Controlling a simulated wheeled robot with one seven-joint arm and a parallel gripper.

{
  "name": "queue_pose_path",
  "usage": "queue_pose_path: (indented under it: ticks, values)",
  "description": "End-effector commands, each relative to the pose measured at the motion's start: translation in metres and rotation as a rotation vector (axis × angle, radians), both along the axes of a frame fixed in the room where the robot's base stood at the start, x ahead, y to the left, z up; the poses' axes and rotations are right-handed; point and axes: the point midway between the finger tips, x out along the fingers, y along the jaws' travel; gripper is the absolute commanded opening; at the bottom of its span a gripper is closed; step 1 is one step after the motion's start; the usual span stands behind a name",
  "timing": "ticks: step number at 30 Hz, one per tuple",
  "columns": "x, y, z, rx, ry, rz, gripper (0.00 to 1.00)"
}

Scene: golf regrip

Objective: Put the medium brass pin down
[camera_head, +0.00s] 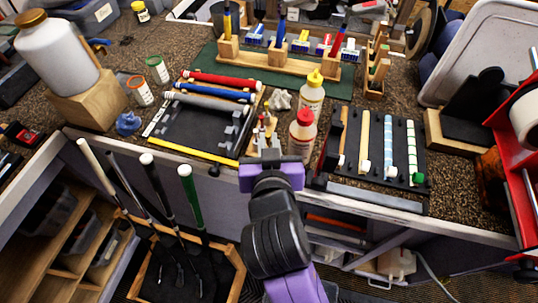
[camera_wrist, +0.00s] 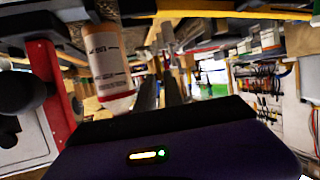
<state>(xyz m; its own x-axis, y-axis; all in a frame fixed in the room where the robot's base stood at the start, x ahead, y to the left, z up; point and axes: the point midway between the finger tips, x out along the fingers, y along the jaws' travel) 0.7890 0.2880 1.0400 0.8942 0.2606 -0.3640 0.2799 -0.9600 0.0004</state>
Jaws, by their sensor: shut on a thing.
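My gripper (camera_head: 268,155) is at the front edge of the bench, just in front of a small wooden block (camera_head: 252,150) with several small upright pins. In the wrist view its two dark fingers (camera_wrist: 162,92) point away from the camera, close together. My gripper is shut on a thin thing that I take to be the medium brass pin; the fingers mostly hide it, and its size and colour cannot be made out. I cannot tell whether the pin touches the block.
A red-capped bottle (camera_head: 302,135) stands close right of my gripper, and a yellow-capped bottle (camera_head: 312,93) behind it. A black tray (camera_head: 205,125) with grips lies left, and a rack of shafts (camera_head: 378,145) right. A yellow ruler (camera_head: 195,152) lies along the front edge.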

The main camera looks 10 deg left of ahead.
Motion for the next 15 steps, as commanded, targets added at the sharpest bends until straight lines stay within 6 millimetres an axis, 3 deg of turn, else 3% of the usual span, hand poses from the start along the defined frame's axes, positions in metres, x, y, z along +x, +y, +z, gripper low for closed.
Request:
queue_pose_path:
  ticks: [15]
  values:
    - [0.000, 0.000, -0.058, -0.001, 0.002, 0.000, 0.00]
